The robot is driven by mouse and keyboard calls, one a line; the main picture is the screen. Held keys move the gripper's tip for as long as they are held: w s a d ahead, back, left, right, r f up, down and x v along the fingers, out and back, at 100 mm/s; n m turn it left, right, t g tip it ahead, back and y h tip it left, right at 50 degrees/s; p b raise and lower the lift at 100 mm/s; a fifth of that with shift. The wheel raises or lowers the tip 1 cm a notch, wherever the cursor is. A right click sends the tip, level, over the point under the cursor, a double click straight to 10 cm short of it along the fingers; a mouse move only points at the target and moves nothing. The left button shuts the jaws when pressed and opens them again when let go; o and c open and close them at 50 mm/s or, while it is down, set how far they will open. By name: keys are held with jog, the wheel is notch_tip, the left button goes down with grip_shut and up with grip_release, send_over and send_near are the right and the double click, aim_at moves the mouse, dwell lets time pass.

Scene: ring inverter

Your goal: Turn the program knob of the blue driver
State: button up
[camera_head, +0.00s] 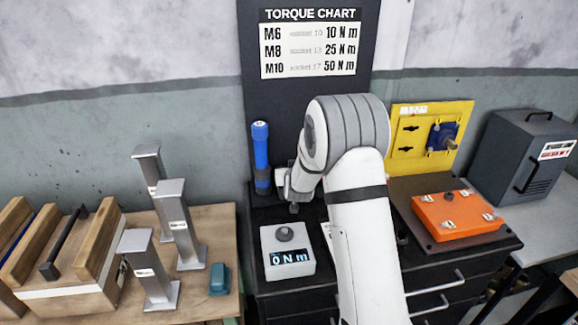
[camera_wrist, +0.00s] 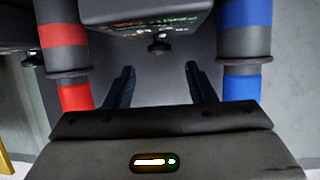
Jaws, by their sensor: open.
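The blue driver (camera_head: 261,152) stands upright against the dark back panel, left of my arm. My gripper (camera_head: 292,200) is just right of its lower part in the head view, partly hidden by my own wrist. In the wrist view the blue driver (camera_wrist: 240,85) is on the right, with dark bands. My gripper's two dark fingers (camera_wrist: 159,88) are apart with nothing between them. A small dark knob (camera_wrist: 158,46) shows beyond the fingers, below a dark box (camera_wrist: 145,18) with green and red marks. I cannot tell whether it is the program knob.
A red driver (camera_wrist: 68,60) is close on the left in the wrist view. A white readout box (camera_head: 288,262) with a knob shows 0 N m. Grey metal posts (camera_head: 178,225) stand left, an orange box (camera_head: 455,216) and a yellow panel (camera_head: 405,155) right.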

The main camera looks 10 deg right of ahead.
jog(key=p+x, duration=0.1)
jog(key=x, duration=0.4)
jog(key=shift+w+f, duration=0.1)
jog(key=shift+w, duration=0.2)
jog(key=c, duration=0.9)
jog(key=shift+a, duration=0.2)
jog(key=shift+d+f, duration=0.1)
jog(key=shift+d, duration=0.05)
